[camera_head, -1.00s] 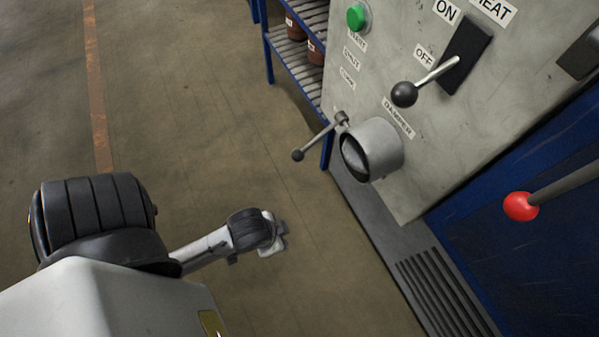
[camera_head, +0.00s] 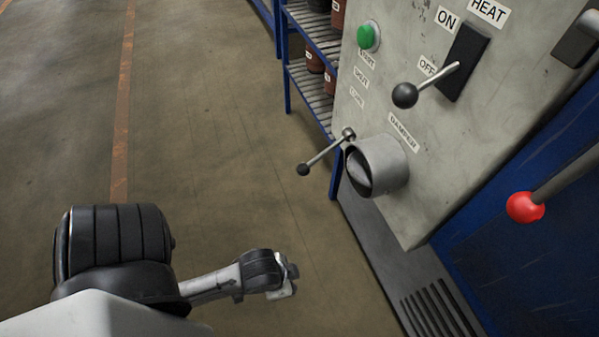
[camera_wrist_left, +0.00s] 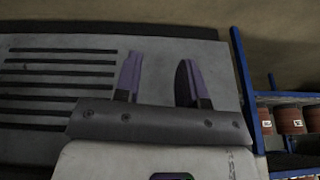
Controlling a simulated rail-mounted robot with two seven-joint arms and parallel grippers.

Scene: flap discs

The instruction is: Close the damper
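The damper is a short grey round duct (camera_head: 378,165) on the front of the grey panel, beside the "DAMPER" label (camera_head: 403,131). A disc (camera_head: 358,172) shows inside its mouth; how far it is turned is hard to tell. Its lever (camera_head: 325,153) points out to the left and down, ending in a black ball knob (camera_head: 303,169). My left gripper (camera_head: 291,279) is below the lever, apart from it. In the left wrist view its two purple-faced fingers (camera_wrist_left: 160,80) are spread with nothing between them. My right gripper is not in view.
The panel also carries a green button (camera_head: 368,36) and a black-knobbed HEAT lever (camera_head: 405,95). A red-knobbed lever (camera_head: 524,207) is at the right. A blue rack (camera_head: 287,85) with brown containers stands behind. A slotted grey plate (camera_head: 375,235) lies below the panel. The floor at left is open.

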